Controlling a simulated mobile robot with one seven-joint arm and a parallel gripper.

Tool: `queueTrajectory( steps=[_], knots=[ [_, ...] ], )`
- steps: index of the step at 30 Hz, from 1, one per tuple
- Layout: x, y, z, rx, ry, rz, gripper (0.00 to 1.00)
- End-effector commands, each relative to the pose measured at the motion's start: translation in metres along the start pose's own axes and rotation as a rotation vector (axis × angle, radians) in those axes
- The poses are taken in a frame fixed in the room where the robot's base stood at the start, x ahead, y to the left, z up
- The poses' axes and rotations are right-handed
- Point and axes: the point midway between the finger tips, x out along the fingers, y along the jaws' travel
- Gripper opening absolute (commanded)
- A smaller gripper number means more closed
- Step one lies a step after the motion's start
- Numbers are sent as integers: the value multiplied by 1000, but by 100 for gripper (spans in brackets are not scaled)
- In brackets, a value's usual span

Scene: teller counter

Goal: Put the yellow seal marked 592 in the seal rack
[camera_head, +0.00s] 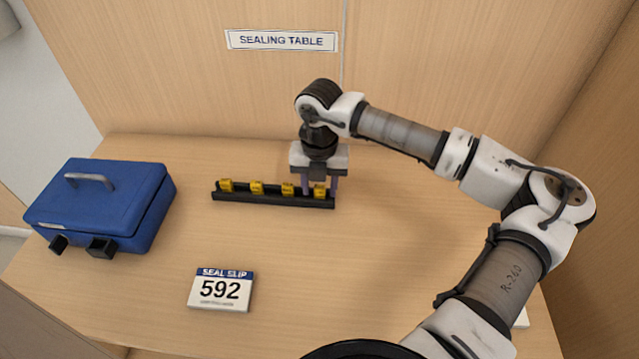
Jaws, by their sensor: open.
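A black seal rack (272,200) lies across the middle of the table and bears several yellow seals in a row, among them the leftmost seal (226,185), a second seal (257,187) and a third seal (287,189). The markings on the seals are too small to read, so I cannot tell which is 592. My gripper (320,190) points down at the right end of the rack. Its open fingers stand on either side of the rightmost yellow seal (319,191); I cannot tell whether they touch it.
A seal slip card (220,290) reading 592 stands at the front of the table. A blue cash box (100,205) with a grey handle sits at the left. A "SEALING TABLE" sign (281,40) is on the back panel. The table (370,260) is clear right of the card.

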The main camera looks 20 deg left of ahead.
Motion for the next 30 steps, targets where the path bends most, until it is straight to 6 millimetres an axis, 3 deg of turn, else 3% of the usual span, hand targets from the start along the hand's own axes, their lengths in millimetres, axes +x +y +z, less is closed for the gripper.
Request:
queueTrajectory(
  steps=[5, 18, 24, 30],
  knots=[
    [-14, 0, 1, 1, -4, -1, 43],
    [-104, 0, 1, 0, -3, -2, 43],
    [-121, 0, 0, -1, 0, 0, 43],
    [-123, 0, 0, -1, 0, 0, 43]
  ],
)
